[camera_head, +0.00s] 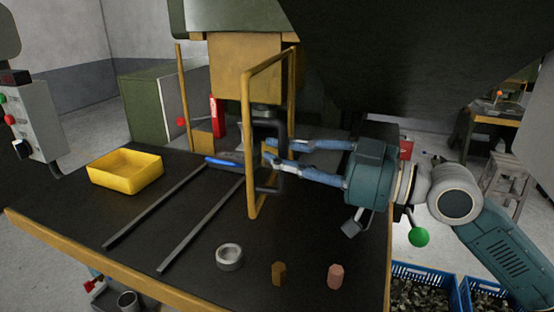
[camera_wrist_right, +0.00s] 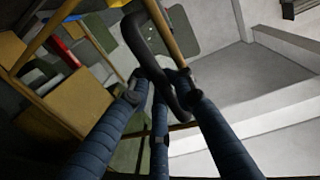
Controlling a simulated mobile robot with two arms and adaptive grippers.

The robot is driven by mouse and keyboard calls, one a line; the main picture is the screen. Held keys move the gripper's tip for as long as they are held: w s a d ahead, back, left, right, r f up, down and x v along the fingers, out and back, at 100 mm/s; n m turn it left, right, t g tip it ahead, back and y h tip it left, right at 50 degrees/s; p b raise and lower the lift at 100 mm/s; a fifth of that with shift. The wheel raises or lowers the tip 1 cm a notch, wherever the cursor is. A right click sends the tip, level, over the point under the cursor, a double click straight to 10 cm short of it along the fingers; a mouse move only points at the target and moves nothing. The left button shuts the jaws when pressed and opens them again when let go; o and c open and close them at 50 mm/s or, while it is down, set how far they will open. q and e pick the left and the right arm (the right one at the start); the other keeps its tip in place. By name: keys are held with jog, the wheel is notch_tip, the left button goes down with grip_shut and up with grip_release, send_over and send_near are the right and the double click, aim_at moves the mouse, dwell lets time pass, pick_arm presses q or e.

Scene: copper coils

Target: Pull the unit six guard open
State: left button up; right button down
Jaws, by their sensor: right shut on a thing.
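The guard is a yellow upright frame (camera_head: 249,150) in front of the press, standing at an angle out from it. A dark bent handle (camera_head: 271,186) is fixed to it. My right gripper (camera_head: 268,151) reaches in from the right with its blue fingers shut on this handle. In the right wrist view, the handle (camera_wrist_right: 146,42) runs down between the fingertips of the gripper (camera_wrist_right: 160,95), beside a yellow bar of the guard (camera_wrist_right: 165,28). The fingers hide part of the handle. My left gripper is not in view.
The dark table (camera_head: 200,270) holds a yellow tray (camera_head: 125,170), two rails (camera_head: 150,208), a grey ring (camera_head: 229,257), a brass piece (camera_head: 278,273) and a copper piece (camera_head: 335,276). A control box (camera_head: 35,120) stands left. Blue crates (camera_head: 425,272) sit below right.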

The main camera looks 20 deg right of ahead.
jog(key=shift+s+f, duration=0.15)
jog(key=shift+a, duration=0.1)
jog(key=c, duration=1.6)
grip_release()
jog(key=shift+s, duration=0.1)
jog(key=v, duration=1.2)
